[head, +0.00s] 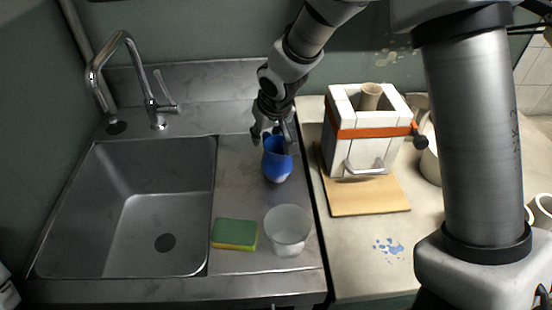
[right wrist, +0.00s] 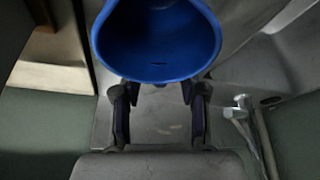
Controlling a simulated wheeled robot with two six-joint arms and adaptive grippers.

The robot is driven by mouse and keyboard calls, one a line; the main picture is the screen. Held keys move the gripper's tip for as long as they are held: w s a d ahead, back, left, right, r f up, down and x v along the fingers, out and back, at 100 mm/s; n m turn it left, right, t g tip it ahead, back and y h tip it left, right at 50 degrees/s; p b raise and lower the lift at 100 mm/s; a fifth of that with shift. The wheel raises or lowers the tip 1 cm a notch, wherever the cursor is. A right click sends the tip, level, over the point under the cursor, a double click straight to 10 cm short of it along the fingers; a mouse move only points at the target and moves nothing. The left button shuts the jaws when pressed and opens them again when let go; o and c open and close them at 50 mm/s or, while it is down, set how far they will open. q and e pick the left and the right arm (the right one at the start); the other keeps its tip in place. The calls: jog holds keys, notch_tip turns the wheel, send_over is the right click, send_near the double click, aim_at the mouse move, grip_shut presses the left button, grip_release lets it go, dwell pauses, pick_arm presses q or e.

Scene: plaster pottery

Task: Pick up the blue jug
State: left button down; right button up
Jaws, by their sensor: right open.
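The blue jug (head: 277,165) stands upright on the steel drainboard, right of the sink. My right gripper (head: 273,132) comes down at the jug's far side, its fingers spread at the height of the rim. In the right wrist view the jug's wide open mouth (right wrist: 155,40) fills the top middle, and the two fingers of my right gripper (right wrist: 159,110) are apart, just below the rim in the picture. The gripper is open and holds nothing. Whether a finger touches the jug cannot be told. My left gripper is not in view.
A green and yellow sponge (head: 234,234) and a pale round cup (head: 287,230) stand in front of the jug. The sink (head: 130,205) with its tap (head: 125,75) is at left. A white strapped plaster mould (head: 365,130) on a wooden board (head: 368,198) stands right.

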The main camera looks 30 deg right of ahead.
jog(key=x, duration=0.3)
jog(key=shift+r, duration=0.2)
jog(key=shift+s, duration=0.1)
jog(key=c, duration=0.3)
grip_shut()
jog(key=shift+r, duration=0.15)
